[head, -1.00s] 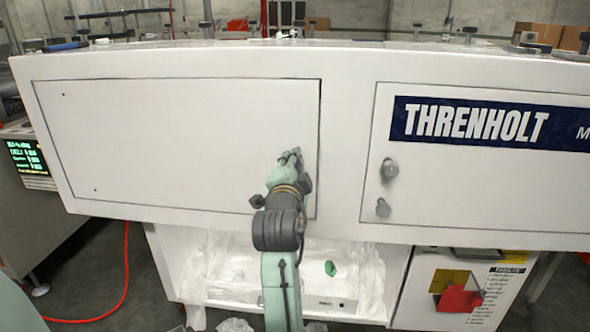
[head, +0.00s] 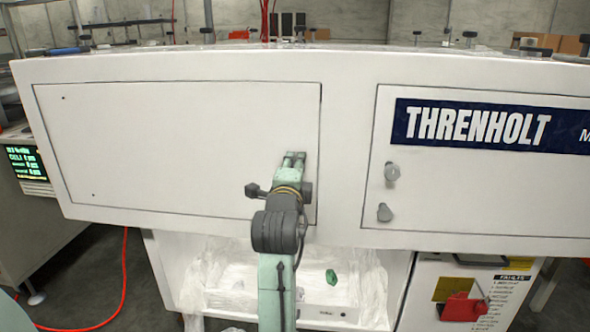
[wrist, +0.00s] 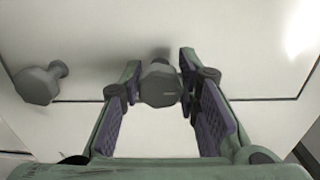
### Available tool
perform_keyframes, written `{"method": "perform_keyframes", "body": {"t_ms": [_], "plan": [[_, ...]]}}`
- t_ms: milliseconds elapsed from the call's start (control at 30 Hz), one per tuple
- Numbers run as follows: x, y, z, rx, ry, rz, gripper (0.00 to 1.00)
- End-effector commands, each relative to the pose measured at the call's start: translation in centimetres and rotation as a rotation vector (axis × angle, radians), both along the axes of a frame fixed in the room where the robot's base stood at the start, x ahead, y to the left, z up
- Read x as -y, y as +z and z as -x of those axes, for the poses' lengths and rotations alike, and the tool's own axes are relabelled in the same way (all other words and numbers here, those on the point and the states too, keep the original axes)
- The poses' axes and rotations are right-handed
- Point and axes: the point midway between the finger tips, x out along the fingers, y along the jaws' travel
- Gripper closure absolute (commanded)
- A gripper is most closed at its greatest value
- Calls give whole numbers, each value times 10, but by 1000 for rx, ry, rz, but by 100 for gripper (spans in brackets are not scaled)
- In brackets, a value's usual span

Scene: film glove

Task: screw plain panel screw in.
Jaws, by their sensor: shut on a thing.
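A grey faceted panel screw (wrist: 161,86) sits between the two fingers of my gripper (wrist: 160,93) in the wrist view. The fingers are shut on its head, close in front of the white panel. Its shank is mostly hidden, so I cannot tell how deep it sits. A second grey screw (wrist: 38,84) stands out from the white surface to the left of my gripper.
The right panel (head: 460,190) carries two grey screws (head: 391,172) near its left edge and a blue THRENHOLT sign (head: 480,124). Two small dark holes show on the left panel's left side. Below is an open bay (head: 325,255) with clear plastic sheeting. A red cable lies on the floor.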

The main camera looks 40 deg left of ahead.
Motion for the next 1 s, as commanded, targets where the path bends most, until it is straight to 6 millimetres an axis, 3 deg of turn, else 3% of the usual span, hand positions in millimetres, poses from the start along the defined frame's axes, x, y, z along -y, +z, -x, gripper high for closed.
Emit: {"method": "perform_keyframes", "body": {"t_ms": [233,267,567,1000], "plan": [[0,0,0,-1,0,0,98],[0,0,0,-1,0,0,70],[0,0,0,0,0,0,50],[5,0,9,1,1,1,49]]}}
